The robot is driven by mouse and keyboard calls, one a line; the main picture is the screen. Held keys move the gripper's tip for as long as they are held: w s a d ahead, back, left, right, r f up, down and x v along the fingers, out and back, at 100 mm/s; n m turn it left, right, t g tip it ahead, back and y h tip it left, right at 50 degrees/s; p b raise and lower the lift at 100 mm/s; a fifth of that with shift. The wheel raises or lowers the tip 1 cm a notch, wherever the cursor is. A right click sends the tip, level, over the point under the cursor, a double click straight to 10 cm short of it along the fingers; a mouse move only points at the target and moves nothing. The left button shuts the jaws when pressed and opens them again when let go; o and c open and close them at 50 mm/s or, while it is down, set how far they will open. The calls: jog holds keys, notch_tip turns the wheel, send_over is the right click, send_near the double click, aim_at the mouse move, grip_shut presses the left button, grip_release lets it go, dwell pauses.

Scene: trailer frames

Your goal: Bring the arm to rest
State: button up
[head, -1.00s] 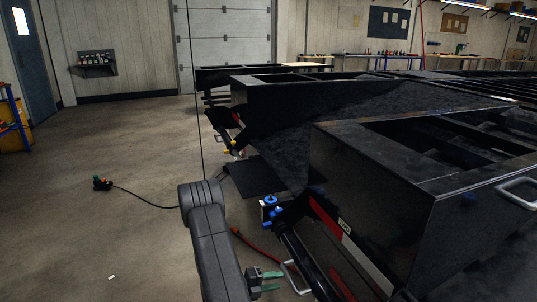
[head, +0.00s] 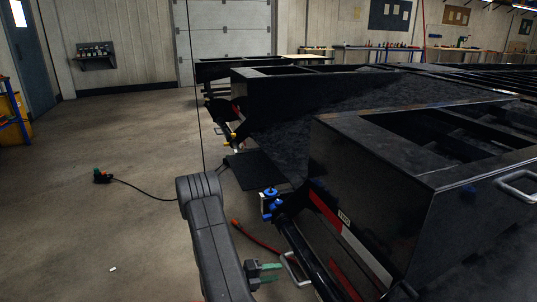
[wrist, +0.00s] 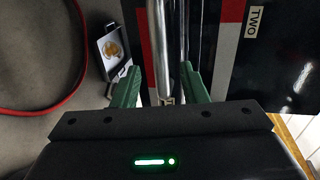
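My arm (head: 212,235) rises from the bottom of the head view, left of the black trailer frame marked TWO (head: 350,230). My gripper (head: 264,273) is low beside that frame, near a silver handle (head: 292,270). In the wrist view its two green fingers (wrist: 160,87) stand apart. A silver bar (wrist: 164,82) shows between them in the picture, with visible gaps to both fingers. I cannot tell its depth relative to the fingertips. Nothing is seen held.
A red hose (head: 255,240) lies on the floor beside the frame. It also shows in the wrist view (wrist: 50,112). A blue-topped fitting (head: 269,203) sits at the frame's corner. A plug (head: 102,176) with a black cable lies farther left. The left floor is mostly clear.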

aim_at(290, 271)
jog(key=x, duration=0.3)
jog(key=b+x, duration=0.1)
jog(key=x, duration=0.2)
jog(key=shift+d+f, duration=0.1)
jog(key=shift+d, duration=0.35)
jog(key=s+d+b, duration=0.1)
jog(key=s+d, duration=0.1)
jog(key=s, duration=0.5)
jog(key=s+d+b, duration=0.1)
jog(key=s+d, duration=0.2)
jog(key=s, duration=0.4)
jog(key=p+v, duration=0.2)
jog(key=v, duration=0.9)
jog(key=shift+p, duration=0.3)
jog(key=shift+s+d, duration=0.1)
